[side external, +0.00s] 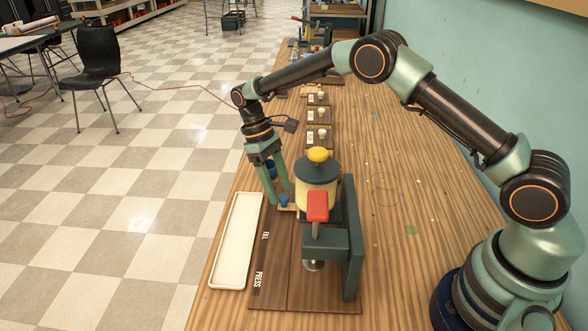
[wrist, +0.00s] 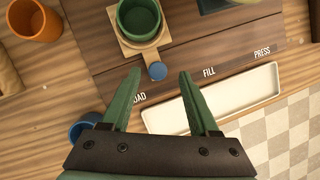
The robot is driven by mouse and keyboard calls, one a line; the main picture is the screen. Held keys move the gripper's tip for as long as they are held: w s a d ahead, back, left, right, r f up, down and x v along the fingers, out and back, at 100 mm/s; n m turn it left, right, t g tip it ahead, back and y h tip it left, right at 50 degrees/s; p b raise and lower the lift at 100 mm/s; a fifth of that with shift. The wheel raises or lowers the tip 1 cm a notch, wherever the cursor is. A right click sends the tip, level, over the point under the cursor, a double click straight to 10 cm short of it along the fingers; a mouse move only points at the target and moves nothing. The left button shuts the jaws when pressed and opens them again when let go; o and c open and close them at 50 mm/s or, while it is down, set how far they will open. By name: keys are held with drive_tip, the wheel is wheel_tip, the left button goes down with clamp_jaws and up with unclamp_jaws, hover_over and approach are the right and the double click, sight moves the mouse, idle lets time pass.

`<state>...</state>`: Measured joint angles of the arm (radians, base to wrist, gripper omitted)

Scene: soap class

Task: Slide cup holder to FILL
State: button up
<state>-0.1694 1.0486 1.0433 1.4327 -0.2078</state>
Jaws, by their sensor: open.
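The cup holder (wrist: 128,45) is a light wooden square with a blue knob (wrist: 157,70) on a short handle. A green cup (wrist: 138,17) stands in it. The holder is nearest the LOAD label (wrist: 136,98), apparently a little to its FILL side. The FILL label (wrist: 208,72) is to the right in the wrist view. My gripper (wrist: 159,74) is open, with its fingertips on either side of the knob; contact cannot be told. In the side view my gripper (side external: 281,196) points down at the blue knob (side external: 285,201), and the cup is mostly hidden.
The station has a yellow-topped dispenser (side external: 318,172) and a press with a red handle (side external: 317,206). A white tray (side external: 236,243) lies along its left side. An orange cup (wrist: 36,18) and a blue cup (wrist: 82,127) stand on the table nearby.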

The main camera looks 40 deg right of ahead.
drive_tip(key=shift+s+d+f, duration=0.1)
drive_tip(key=shift+s+f, duration=0.15)
drive_tip(key=shift+f, duration=0.45)
clamp_jaws()
drive_tip(key=shift+w+r, duration=0.1)
drive_tip(key=shift+w, duration=0.05)
idle(0.8)
